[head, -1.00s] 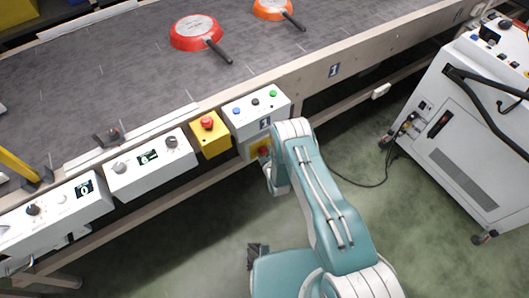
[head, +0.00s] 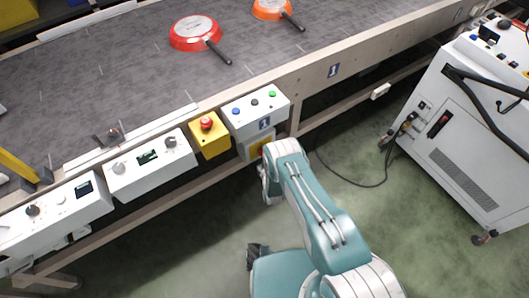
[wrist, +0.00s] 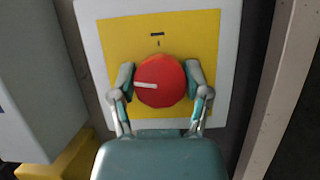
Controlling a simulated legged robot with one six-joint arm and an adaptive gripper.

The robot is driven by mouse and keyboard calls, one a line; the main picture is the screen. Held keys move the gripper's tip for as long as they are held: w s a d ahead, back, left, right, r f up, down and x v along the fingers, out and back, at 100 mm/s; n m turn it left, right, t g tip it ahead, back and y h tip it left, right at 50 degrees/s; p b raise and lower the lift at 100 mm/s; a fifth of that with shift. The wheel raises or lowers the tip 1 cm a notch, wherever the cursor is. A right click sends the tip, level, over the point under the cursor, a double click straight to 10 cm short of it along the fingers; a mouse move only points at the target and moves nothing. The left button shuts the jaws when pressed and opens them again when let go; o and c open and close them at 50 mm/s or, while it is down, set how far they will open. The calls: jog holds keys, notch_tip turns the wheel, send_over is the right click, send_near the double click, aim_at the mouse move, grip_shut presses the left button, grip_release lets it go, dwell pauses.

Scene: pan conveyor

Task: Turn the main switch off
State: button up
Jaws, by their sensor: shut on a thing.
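The main switch is a round red knob (wrist: 160,85) on a yellow plate (wrist: 120,40) with a white surround in the wrist view. Its white mark lies nearly level, pointing left. My gripper (wrist: 160,73) has one finger at each side of the knob and is shut on it. In the head view the yellow plate (head: 257,147) shows below the button box, partly behind my arm. The knob and fingertips are hidden there.
Above is a white box (head: 245,118) with blue, black and green buttons, beside a yellow box with a red button (head: 207,124). The conveyor (head: 130,70) carries a red pan (head: 195,33) and an orange pan (head: 272,9). A white cabinet (head: 465,150) stands right.

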jog(key=shift+s+a+f+n, duration=0.15)
jog(key=shift+a+f+n, duration=0.1)
jog(key=shift+n, duration=0.45)
jog(key=o, duration=1.1)
jog(key=shift+o, duration=0.2)
jog(key=shift+a, duration=0.1)
jog(key=shift+r, duration=0.1)
jog(key=shift+d, duration=0.2)
jog(key=s+d, duration=0.2)
jog(key=s, duration=0.9)
jog(key=shift+s+f, duration=0.3)
jog(key=shift+f, duration=0.1)
jog(key=shift+d, duration=0.1)
